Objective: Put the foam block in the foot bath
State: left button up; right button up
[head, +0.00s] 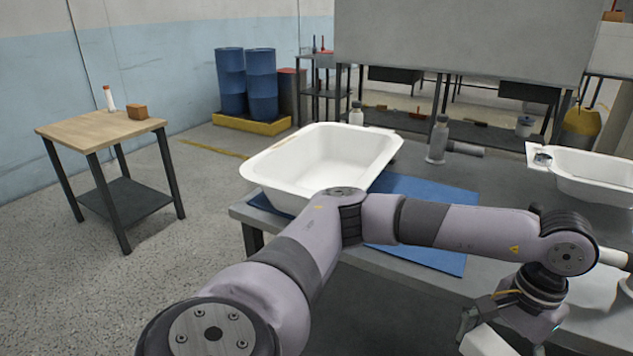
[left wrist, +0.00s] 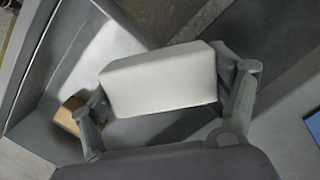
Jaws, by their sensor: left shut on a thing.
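My left gripper (head: 497,316) is at the lower right of the head view, low in front of the workbench. It is shut on a white foam block (left wrist: 160,82), with one finger at each end in the left wrist view. Part of the foam block also shows in the head view (head: 486,342). A large white tub (head: 330,155) stands on the bench at centre. A smaller white tub (head: 596,172) stands at the right edge. I cannot tell for certain which is the foot bath. My right gripper is not in view.
A blue mat (head: 420,252) lies on the grey workbench (head: 484,205), partly under the large tub. A wooden-topped table (head: 98,130) stands at left. Blue drums (head: 261,84) stand behind. Bench space between the tubs is mostly clear.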

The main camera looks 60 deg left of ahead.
aim_at(339, 175)
jog(key=k+j, duration=0.15)
jog(key=j, duration=0.15)
jog(key=k+j, duration=0.2)
jog(key=j, duration=0.15)
jog(key=k+j+u, duration=0.1)
jog(key=j, duration=0.2)
jog(key=k+j, duration=0.2)
jog(key=j, duration=0.15)
jog(key=k+j+u, duration=0.1)
jog(key=j, duration=0.25)
jog(key=k+j, duration=0.2)
jog(key=j, duration=0.15)
